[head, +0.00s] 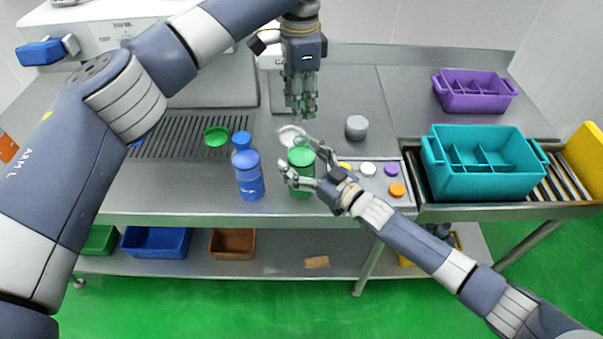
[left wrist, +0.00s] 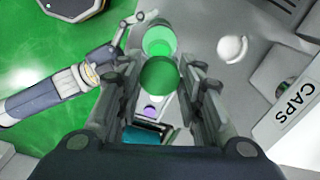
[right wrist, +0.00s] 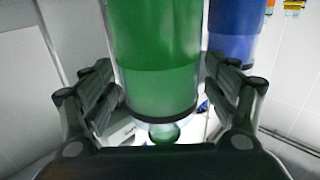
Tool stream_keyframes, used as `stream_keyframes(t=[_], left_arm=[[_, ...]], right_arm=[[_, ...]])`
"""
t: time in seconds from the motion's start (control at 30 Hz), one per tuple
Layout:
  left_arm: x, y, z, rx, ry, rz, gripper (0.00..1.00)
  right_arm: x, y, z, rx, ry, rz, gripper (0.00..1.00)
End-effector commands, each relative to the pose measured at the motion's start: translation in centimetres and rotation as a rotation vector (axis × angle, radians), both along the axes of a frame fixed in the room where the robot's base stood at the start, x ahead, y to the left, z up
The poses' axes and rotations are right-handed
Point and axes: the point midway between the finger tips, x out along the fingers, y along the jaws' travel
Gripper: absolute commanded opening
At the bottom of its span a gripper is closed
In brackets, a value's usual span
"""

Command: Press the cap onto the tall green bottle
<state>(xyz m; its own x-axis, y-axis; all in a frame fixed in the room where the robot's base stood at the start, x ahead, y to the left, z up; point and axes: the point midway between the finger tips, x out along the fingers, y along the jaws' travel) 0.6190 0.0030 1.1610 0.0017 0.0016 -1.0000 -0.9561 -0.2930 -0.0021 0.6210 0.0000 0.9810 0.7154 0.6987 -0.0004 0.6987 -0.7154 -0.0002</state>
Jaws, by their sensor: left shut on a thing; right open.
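The tall green bottle (head: 301,158) stands near the front of the steel counter, and its top shows in the left wrist view (left wrist: 158,40). My left gripper (head: 301,108) is above and behind it, shut on a green cap (left wrist: 160,80). In the left wrist view the cap partly overlaps the bottle top, apart from it as far as I can tell. My right gripper (head: 312,163) is at the bottle, open, with the bottle between its fingers in the right wrist view (right wrist: 158,60). Whether the fingers touch it is unclear.
Blue bottles (head: 250,180) stand just left of the green bottle. A green round piece (head: 216,136) lies on the drain grille. A white piece (head: 290,134) and grey jar (head: 356,127) are close by. A teal crate (head: 485,182) and purple crate (head: 474,101) stand right.

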Motion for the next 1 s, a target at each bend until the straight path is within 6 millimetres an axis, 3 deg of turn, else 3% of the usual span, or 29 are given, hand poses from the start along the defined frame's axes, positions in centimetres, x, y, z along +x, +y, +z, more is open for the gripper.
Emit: stream_keyframes(t=[0.07,0.33,0.47,0.73,1.0], left_arm=[[0.0,0.0,0.0,0.0,0.0,0.0,0.25],[0.0,0.0,0.0,0.0,0.0,0.0,0.25],[0.0,0.0,-0.5,-0.001,0.002,0.0,0.25],[0.0,0.0,-4.3,-0.001,0.004,0.0,0.25],[0.1,0.0,-4.9,0.001,0.001,0.0,0.25]], right_arm=[[0.0,0.0,0.0,0.0,0.0,0.0,0.76],[0.0,0.0,0.0,0.0,0.0,0.0,0.14],[0.0,0.0,0.0,0.0,0.0,0.0,0.12],[0.0,0.0,0.0,0.0,0.0,0.0,0.12],[0.0,0.0,0.0,0.0,0.0,0.0,0.12]])
